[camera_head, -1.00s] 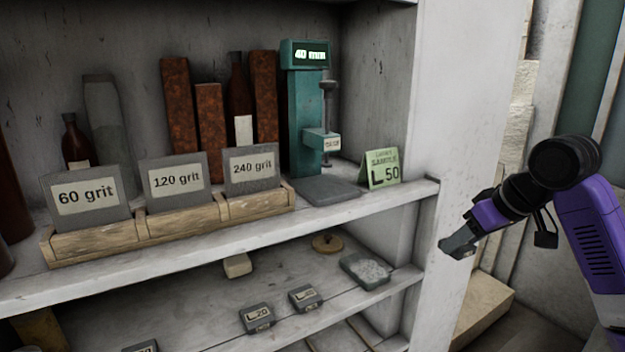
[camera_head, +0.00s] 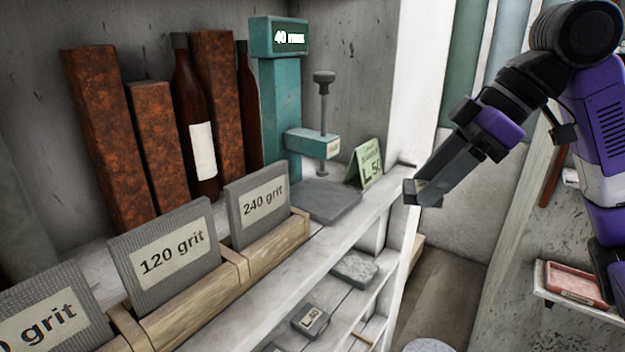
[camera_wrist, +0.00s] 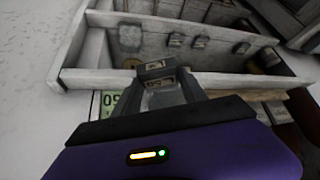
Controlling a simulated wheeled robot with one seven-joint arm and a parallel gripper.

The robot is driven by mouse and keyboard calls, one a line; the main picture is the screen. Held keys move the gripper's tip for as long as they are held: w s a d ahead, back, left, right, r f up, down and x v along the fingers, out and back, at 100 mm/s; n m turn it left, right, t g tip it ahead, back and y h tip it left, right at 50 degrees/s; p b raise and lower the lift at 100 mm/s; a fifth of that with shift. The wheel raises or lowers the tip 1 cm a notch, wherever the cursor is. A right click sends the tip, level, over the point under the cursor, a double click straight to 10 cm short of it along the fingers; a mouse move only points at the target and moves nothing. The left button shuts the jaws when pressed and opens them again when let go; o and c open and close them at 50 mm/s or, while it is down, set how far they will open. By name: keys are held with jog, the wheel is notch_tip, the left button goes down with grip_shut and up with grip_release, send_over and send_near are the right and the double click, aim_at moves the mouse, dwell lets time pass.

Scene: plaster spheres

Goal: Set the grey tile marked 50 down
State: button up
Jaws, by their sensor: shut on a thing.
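My gripper (camera_head: 428,194) is shut on the small grey tile (camera_head: 410,190), in the air to the right of the upper shelf's front corner. In the wrist view the tile (camera_wrist: 155,70) sits between the fingertips of my gripper (camera_wrist: 163,92); a pale label shows on it, too small to read surely. The green folded card marked L 50 (camera_head: 368,164) stands on the upper shelf, left of the tile and apart from it. The teal gauge (camera_head: 281,110) stands behind a flat grey plate (camera_head: 325,201).
The grit holders in a wooden rack (camera_head: 270,243) line the shelf front. Bottles (camera_head: 203,150) and rusty blocks (camera_head: 105,130) stand behind. Other grey tiles (camera_head: 310,319) and a grey dish (camera_head: 355,268) are on the lower shelf. The white upright (camera_head: 402,95) stands near my gripper.

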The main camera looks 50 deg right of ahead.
aim_at(326, 171)
jog(key=w+a, duration=0.1)
jog(key=w, duration=0.2)
jog(key=w+a+p, duration=0.1)
jog(key=w+a, duration=0.1)
jog(key=w, duration=0.2)
jog(key=w+a+p, duration=0.1)
jog(key=w+a, duration=0.1)
jog(key=w, duration=0.3)
jog(key=w+a, duration=0.1)
jog(key=w, duration=0.1)
jog(key=shift+w+a+p, duration=0.3)
jog(key=shift+a+p, duration=0.05)
jog(key=shift+s+d+f, duration=0.15)
jog(key=shift+f, duration=0.6)
jog(key=shift+f, duration=0.15)
jog(key=o, duration=1.5)
